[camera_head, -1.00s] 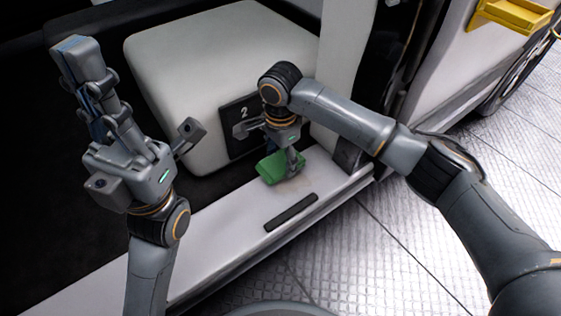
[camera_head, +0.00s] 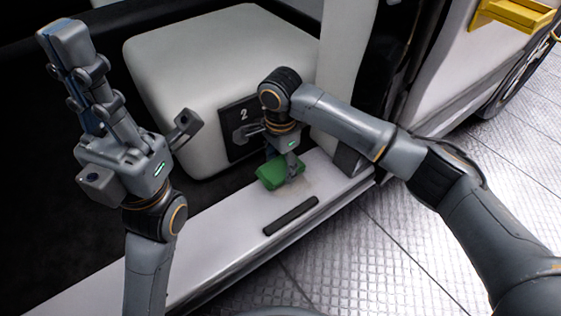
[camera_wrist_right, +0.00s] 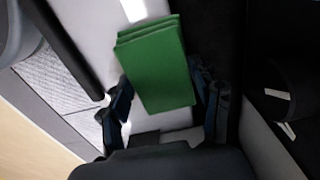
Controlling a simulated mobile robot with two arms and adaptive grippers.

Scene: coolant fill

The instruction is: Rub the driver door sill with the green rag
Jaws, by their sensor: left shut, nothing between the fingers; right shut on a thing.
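The green rag (camera_head: 277,175) is a folded block at the inner edge of the white driver door sill (camera_head: 222,242). In the right wrist view the rag (camera_wrist_right: 158,65) sits between the fingers, over the pale sill (camera_wrist_right: 98,28). My right gripper (camera_head: 291,168) points down and is shut on the rag. The rag looks in contact with the sill or just above it; I cannot tell which. A faint brownish smudge (camera_head: 305,186) shows on the sill just right of the rag. My left gripper (camera_head: 66,38) is raised at the left, shut and empty, away from the sill.
A white seat block (camera_head: 205,75) with a dark plate marked 2 (camera_head: 241,115) stands behind the sill. A black strip (camera_head: 291,215) lies on the sill in front of the rag. A yellow part (camera_head: 512,14) is at the upper right. The tiled floor (camera_head: 400,262) outside is clear.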

